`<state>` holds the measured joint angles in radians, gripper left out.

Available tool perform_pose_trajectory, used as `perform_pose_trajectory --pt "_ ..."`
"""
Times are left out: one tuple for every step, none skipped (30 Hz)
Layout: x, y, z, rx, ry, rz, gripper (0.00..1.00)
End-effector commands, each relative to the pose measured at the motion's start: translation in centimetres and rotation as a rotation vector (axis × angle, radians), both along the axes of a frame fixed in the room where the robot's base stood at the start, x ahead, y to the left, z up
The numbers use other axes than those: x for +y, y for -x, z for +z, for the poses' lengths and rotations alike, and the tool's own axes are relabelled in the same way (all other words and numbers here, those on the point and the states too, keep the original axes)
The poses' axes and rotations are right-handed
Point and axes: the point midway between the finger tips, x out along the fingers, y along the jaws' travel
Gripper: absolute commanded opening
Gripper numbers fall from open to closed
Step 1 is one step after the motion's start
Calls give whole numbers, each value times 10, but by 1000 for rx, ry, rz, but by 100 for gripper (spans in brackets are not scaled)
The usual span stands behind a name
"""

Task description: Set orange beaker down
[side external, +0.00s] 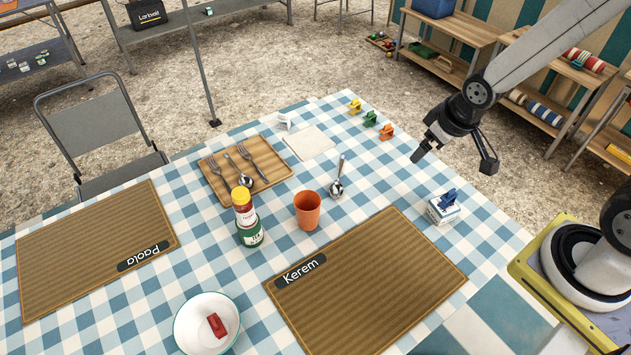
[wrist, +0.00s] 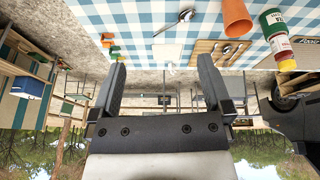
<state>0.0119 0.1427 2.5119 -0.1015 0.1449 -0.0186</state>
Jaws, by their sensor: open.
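The orange beaker (side external: 307,209) stands upright on the blue-and-white checked tablecloth, behind the Kerem placemat (side external: 366,283) and to the right of a can with a yellow-capped bottle. In the wrist view the beaker (wrist: 237,18) shows at the top right, apart from my fingers. My gripper (side external: 418,155) hangs in the air right of the beaker, near the table's right edge. In the wrist view my gripper (wrist: 160,80) has its two fingers wide apart with nothing between them.
A spoon (side external: 337,178) lies close to the beaker's right. A wooden tray (side external: 276,172) with cutlery, a green can (side external: 250,232) and the yellow-capped bottle (side external: 243,207) are to its left. A white bowl (side external: 186,338) holds a red piece. Small coloured clips (side external: 370,119) stand at the back edge.

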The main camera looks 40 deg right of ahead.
Motion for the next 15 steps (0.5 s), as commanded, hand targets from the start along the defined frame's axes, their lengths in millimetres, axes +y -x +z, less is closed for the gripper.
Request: perform_pose_trajectory --pt "1 8 7 20 -9 -24 100" --pt "2 13 10 35 -15 -37 100" --pt "3 19 13 53 -22 -53 100" --pt "3 23 14 65 -28 -64 100" --pt "4 26 16 74 -33 -71 100" --pt "5 30 18 86 -38 -81 100" --pt "5 32 19 93 -41 -87 100" --pt "6 34 20 99 -44 -91 100" --pt "6 36 20 104 -47 -96 100" --pt "6 37 21 108 -48 -98 100" --pt "6 37 21 110 -49 -98 100" --pt "7 38 21 112 -49 -100 100" --pt "7 38 21 113 -49 -100 100" --pt "7 38 21 113 -49 -100 100" --pt "7 38 21 112 -49 -99 100"
